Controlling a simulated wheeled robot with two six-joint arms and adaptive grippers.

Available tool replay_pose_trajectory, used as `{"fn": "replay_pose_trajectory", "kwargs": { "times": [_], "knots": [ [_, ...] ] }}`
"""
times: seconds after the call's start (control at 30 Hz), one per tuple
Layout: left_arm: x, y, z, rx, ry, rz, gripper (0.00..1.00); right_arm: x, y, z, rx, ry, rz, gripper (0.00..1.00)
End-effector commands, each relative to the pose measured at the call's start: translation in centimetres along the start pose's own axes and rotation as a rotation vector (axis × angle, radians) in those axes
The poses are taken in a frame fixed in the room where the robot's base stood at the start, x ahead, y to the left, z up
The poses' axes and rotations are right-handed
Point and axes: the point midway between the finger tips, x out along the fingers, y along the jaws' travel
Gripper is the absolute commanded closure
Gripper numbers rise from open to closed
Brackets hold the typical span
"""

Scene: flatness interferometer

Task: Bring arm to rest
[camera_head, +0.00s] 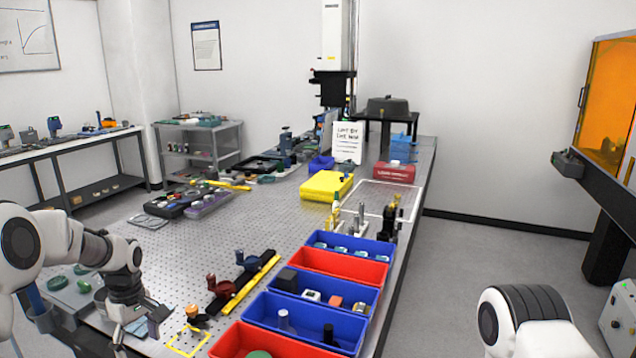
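My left arm comes in from the left, white with dark grey joints. Its gripper (124,325) points down over the near left part of the perforated table. Its fingertips are small and partly cut off by the lower edge, so I cannot tell whether they are open or hold anything. My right arm shows only as a white and dark grey link at the bottom right, beyond the table's right side. Its gripper is out of view.
Blue and red bins (344,266) with small parts line the table's (205,240) near right side. A black rail with a yellow strip (250,284) lies left of them. A yellow box (326,186) sits farther back. An orange-windowed enclosure (606,105) stands right. The floor between is clear.

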Motion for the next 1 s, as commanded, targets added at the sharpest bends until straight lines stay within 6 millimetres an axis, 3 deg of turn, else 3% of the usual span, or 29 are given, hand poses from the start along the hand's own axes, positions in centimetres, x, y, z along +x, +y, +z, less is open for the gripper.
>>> {"fn": "replay_pose_trajectory", "kwargs": {
  "times": [0.27,0.47,0.57,0.6,0.73,0.8,0.87,0.93,1.0],
  "knots": [
    [7.9,-3.2,4.4,0.044,-0.072,-0.158,0.25,0.9,0.0,0.0,0.0,0.0,0.0,0.6],
    [16.2,-7.9,9.9,0.119,-0.145,-0.269,0.25,1.7,0.0,0.0,0.0,-0.001,0.0,0.6],
    [21.8,-12.1,14.4,0.211,-0.196,-0.309,0.25,2.3,0.0,0.0,0.0,0.0,0.0,0.6],
    [24.0,-14.3,16.4,0.264,-0.217,-0.316,0.25,2.6,0.0,0.0,0.0,0.0,0.0,0.6],
    [29.3,-22.6,23.3,0.474,-0.272,-0.288,0.25,3.3,0.0,0.0,0.0,0.0,0.0,0.6],
    [30.3,-26.6,26.2,0.618,-0.264,-0.231,0.25,3.5,0.0,0.0,0.0,0.0,0.0,0.6],
    [29.9,-28.6,27.5,0.738,-0.225,-0.166,0.25,3.5,0.0,0.0,0.0,-0.001,0.0,0.6],
    [28.9,-29.1,27.8,0.865,-0.148,-0.082,0.25,3.3,0.0,0.0,0.0,-0.001,0.0,0.6],
    [28.5,-28.3,27.2,0.969,-0.06,-0.012,0.25,3.3,0.0,0.0,0.0,-0.001,0.0,0.6]
  ]
}}
